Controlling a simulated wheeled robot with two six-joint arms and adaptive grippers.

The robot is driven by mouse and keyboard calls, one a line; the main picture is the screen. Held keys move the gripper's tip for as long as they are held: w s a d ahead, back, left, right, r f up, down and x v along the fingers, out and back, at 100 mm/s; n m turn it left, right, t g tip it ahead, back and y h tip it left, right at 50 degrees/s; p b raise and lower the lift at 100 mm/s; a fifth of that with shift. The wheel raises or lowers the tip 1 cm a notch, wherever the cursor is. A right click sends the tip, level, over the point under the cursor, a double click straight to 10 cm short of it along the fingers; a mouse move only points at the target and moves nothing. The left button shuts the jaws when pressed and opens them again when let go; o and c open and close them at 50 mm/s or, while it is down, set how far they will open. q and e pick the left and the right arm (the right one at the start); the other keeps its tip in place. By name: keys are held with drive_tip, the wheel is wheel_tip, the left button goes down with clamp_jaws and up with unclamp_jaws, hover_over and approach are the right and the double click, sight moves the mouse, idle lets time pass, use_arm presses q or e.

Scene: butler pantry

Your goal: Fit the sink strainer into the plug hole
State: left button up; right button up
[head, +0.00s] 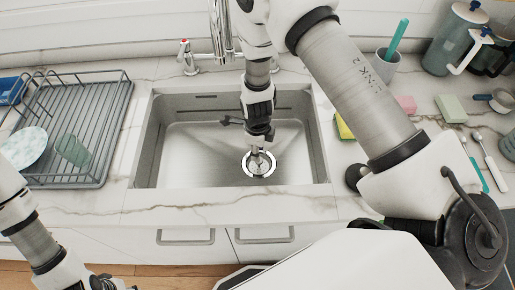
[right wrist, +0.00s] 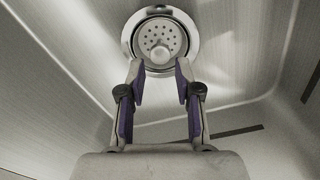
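The sink strainer (right wrist: 155,35) is a round, perforated metal disc with a small knob. It lies inside the ring of the plug hole (right wrist: 193,35) in the right wrist view; I cannot tell whether it is fully flush. In the head view the plug hole (head: 259,172) is on the basin floor, partly covered by my right gripper (head: 257,154). My right gripper points down at the strainer, and in the right wrist view its two fingers (right wrist: 158,72) are apart, with the knob near the gap between the tips. My left gripper (head: 104,284) is at the bottom left, mostly cut off.
The steel sink (head: 185,150) has walls close around my right arm. A faucet (head: 219,40) stands behind it. A dish rack (head: 85,125) with a plate and a cup is at left. A sponge (head: 451,108), brushes (head: 495,170) and jars (head: 455,35) are at right.

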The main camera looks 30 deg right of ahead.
drive_tip(key=shift+o, duration=0.4)
drive_tip(key=o, duration=0.5)
wheel_tip(320, 180, up, 12)
drive_tip(key=shift+w+f, duration=0.1)
